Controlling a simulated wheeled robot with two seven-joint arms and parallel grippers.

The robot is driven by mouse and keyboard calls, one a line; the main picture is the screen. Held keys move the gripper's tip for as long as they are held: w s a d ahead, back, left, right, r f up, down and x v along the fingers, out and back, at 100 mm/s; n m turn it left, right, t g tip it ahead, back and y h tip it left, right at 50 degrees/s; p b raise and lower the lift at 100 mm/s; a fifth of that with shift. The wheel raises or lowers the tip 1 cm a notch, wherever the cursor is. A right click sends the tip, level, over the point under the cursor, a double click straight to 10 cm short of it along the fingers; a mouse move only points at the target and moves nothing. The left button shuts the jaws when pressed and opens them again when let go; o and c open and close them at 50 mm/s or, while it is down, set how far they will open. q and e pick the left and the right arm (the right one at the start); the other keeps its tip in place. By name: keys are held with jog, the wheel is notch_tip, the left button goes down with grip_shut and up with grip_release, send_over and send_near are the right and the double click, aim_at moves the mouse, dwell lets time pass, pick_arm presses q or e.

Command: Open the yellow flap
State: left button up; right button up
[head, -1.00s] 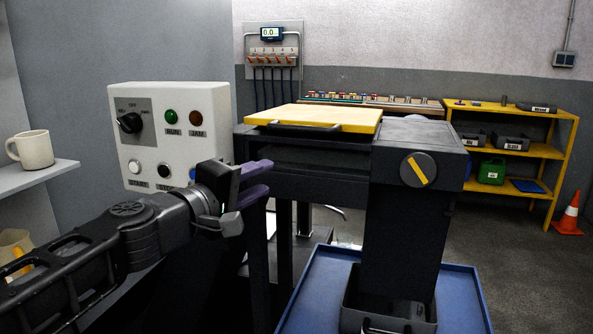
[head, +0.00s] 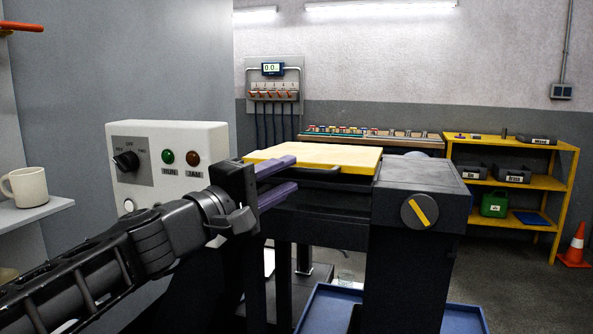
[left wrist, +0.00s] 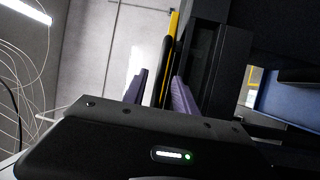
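The yellow flap (head: 325,155) lies flat and closed on top of the dark machine (head: 425,175). Its black bar handle (head: 322,172) runs along the front edge; the left part is hidden behind my fingers. My left gripper (head: 295,173) has two purple fingers, one above the other and spread apart, at the handle's left part. In the left wrist view, the black handle (left wrist: 166,60) and the yellow edge of the flap (left wrist: 174,22) show in line with the gap between the fingers. I cannot tell whether a finger touches the handle. My right gripper is not in view.
A white control box (head: 172,160) with a knob and lamps stands close behind my left arm. A shelf with a mug (head: 25,187) is at the left. A blue tray (head: 462,318) is below the machine. A yellow rack (head: 510,182) stands at the back right.

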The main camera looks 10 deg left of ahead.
aim_at(294, 172)
pick_arm(q)
jog(key=shift+x, duration=1.85)
grip_shut()
